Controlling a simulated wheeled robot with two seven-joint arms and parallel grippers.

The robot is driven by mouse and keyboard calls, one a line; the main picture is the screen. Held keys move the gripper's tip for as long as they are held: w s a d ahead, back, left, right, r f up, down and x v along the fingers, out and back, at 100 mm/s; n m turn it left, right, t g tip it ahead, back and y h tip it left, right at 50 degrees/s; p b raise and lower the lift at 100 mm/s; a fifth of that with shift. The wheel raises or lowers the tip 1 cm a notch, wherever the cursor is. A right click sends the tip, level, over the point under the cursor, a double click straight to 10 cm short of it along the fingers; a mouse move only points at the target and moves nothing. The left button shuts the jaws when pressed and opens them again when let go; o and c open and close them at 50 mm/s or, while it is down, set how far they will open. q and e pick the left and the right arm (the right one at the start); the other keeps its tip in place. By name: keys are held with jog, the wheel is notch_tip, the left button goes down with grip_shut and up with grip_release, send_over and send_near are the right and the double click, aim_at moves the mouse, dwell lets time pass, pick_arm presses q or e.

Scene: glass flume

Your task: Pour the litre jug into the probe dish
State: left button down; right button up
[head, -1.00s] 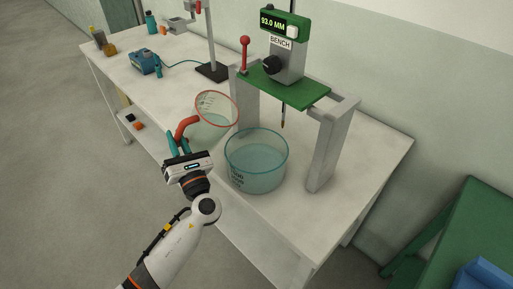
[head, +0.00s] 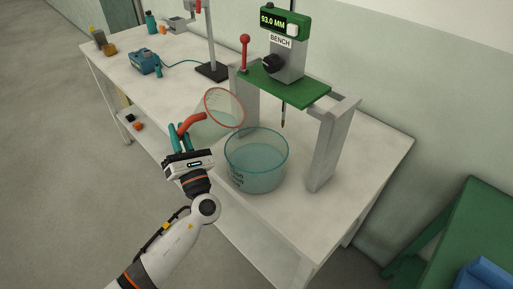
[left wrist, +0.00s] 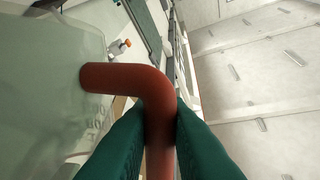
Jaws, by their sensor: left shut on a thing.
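The litre jug (head: 222,112) is clear with a red rim and a red handle. It is tilted to the right, with its rim close to the far left rim of the probe dish (head: 257,170). The dish is a clear, teal-rimmed bowl holding pale liquid, standing on the bench. My left gripper (head: 178,140) is shut on the jug's red handle. In the left wrist view its green fingers (left wrist: 160,135) close on the handle, with the jug's wall (left wrist: 45,85) at left. No stream of liquid is visible. My right gripper is not in view.
A green bench gauge (head: 285,85) reading 93.0 MM stands on grey posts (head: 328,150), its probe (head: 283,115) hanging above the back of the dish. A blue box (head: 145,62) and a stand (head: 212,70) are farther back on the white bench.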

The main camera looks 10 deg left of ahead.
pick_arm(q)
jog(key=shift+d+f+m+t+h+b, duration=0.1)
jog(key=shift+d+m+t+h+b, duration=0.1)
jog(key=shift+m+t+h+b, duration=0.4)
dwell(0.4)
jog(key=shift+d+r+m+t+h+b, duration=0.1)
jog(key=shift+r+m+t+h+b, duration=0.1)
jog(key=shift+m+t, duration=0.4)
jog(key=shift+d+r+m+t+h+b, duration=0.15)
jog(key=shift+m+t, duration=0.15)
jog(key=shift+m, duration=0.6)
jog(key=shift+s+d+r+m+t+h+p, duration=0.15)
jog(key=shift+r+m+t+h+p, duration=0.15)
jog(key=shift+r+m+t+h, duration=0.4)
jog(key=shift+w+d+r+m+t+h+p, duration=0.1)
jog(key=shift+r+m+t+h+p, duration=0.25)
jog(key=shift+m, duration=0.55)
dwell(3.4)
